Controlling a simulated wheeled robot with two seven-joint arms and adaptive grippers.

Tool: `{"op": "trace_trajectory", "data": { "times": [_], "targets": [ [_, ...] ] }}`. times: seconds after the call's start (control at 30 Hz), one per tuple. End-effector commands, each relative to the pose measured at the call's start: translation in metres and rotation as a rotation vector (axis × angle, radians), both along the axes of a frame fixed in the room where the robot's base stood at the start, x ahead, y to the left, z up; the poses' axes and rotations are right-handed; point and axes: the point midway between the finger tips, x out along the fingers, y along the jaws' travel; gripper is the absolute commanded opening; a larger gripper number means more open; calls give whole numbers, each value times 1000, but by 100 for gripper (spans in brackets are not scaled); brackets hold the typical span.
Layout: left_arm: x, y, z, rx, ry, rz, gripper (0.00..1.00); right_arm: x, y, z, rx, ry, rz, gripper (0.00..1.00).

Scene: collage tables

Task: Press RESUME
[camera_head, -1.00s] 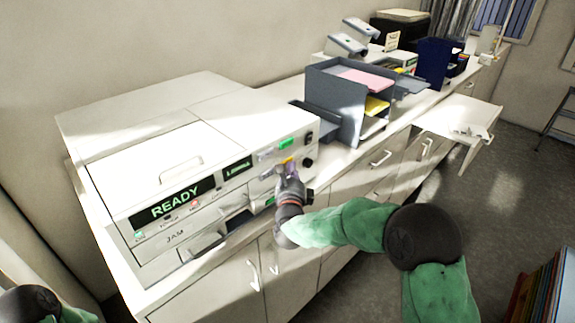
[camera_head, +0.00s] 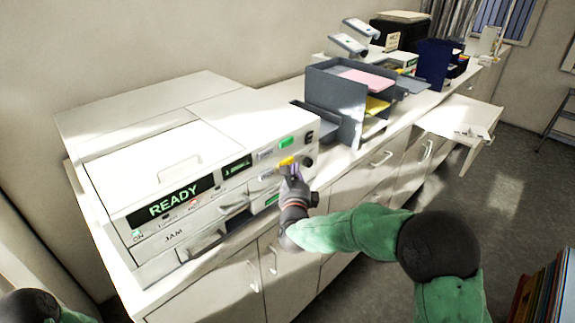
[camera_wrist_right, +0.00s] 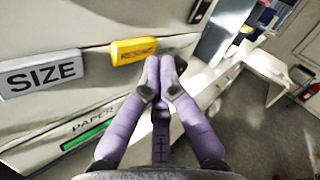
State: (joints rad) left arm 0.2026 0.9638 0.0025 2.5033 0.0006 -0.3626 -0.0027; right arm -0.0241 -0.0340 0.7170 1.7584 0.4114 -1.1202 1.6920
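The RESUME button is a yellow bar (camera_wrist_right: 134,50) on the machine's front panel in the right wrist view. It also shows in the head view (camera_head: 286,161), just above my right gripper. My right gripper (camera_wrist_right: 162,62) has its purple fingers together at the tips, with nothing seen between them. The tips are just right of and below the button in the wrist view; I cannot tell whether they touch the panel. The white machine (camera_head: 165,160) shows READY in green on its display (camera_head: 172,200). My left gripper is not in view; only part of my left arm shows at bottom left.
A grey SIZE button (camera_wrist_right: 42,73) is left of the yellow one, and a green bar (camera_wrist_right: 88,136) is below. A grey tray rack (camera_head: 340,100) stands right of the machine. A drawer (camera_head: 460,120) juts out farther right. Cabinet doors are below.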

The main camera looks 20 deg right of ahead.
Motion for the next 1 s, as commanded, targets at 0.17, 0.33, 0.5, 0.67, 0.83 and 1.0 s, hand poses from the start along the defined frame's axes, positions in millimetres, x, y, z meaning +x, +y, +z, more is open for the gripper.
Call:
{"op": "trace_trajectory", "data": {
  "times": [0.17,0.33,0.5,0.67,0.83,1.0],
  "targets": [
    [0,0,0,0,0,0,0,-1,-1,0,0,-1,-1,0],
    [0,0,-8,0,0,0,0,-12,-6,-1,0,-2,-1,0],
    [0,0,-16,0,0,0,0,-25,-11,-1,0,-3,-2,0],
    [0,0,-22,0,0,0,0,-38,-17,-1,0,-2,-1,0],
    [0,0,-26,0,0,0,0,-46,-20,0,0,-2,-1,0],
    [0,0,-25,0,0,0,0,-46,-20,0,0,-1,-1,0]
  ]
}}
